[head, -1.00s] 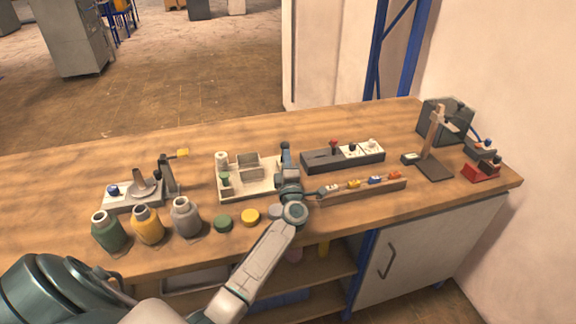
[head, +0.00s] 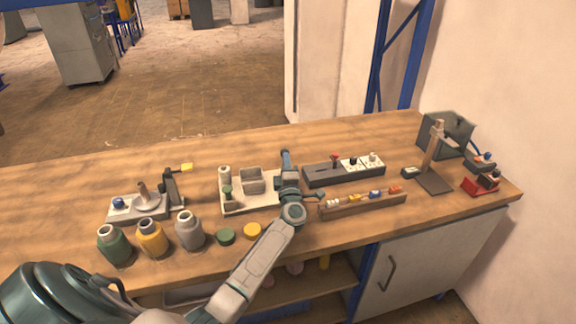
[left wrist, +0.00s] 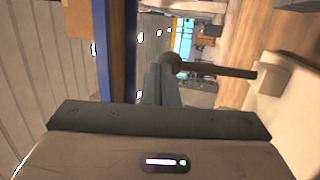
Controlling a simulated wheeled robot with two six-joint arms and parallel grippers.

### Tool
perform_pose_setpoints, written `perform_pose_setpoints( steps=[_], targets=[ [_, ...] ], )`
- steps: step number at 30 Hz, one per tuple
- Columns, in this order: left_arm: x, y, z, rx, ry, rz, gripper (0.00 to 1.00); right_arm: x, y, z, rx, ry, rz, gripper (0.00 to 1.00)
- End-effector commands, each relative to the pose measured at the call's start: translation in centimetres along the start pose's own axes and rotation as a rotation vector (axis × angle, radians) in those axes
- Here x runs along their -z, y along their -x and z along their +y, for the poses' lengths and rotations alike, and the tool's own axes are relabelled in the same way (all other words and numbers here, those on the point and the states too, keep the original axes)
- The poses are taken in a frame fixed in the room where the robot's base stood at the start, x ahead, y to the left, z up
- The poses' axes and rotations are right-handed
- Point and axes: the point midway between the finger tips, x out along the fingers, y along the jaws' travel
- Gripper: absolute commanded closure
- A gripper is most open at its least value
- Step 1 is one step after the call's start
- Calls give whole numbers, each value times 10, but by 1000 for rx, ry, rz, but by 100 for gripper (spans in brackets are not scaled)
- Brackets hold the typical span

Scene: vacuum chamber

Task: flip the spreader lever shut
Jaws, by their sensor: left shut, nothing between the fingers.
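My left gripper (head: 286,154) is over the workbench, between the pale tray and the dark switch box, with its fingers shut and empty. In the left wrist view the closed fingers (left wrist: 162,85) point away from the camera. A dark lever (left wrist: 215,69) with a rounded knob shows just beside the fingertips, rising from a pale block (left wrist: 268,82). I take it for the spreader lever. Whether the fingers touch it I cannot tell. In the head view I cannot pick this lever out; my gripper may hide it. My right gripper is not in view.
The pale tray (head: 236,208) lies left of my gripper, the dark switch box (head: 318,178) right of it. A wooden rack (head: 365,205) lies nearer. Several bottles stand left, including a grey one (head: 189,234). A post stand (head: 436,160) is at right. The far left bench is clear.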

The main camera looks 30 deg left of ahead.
Motion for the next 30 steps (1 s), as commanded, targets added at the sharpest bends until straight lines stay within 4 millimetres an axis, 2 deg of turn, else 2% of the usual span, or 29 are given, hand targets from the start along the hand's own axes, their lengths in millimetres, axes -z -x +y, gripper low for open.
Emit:
perform_pose_setpoints(
  steps=[1,6,15,30],
  targets=[
    [1,-8,6,-3,-1,1,100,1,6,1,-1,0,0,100],
    [4,-26,6,-2,-1,0,100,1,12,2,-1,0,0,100],
    [9,-53,2,-1,-1,1,100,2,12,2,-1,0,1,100],
    [12,-72,-4,-1,0,0,100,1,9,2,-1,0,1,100]
  ],
)
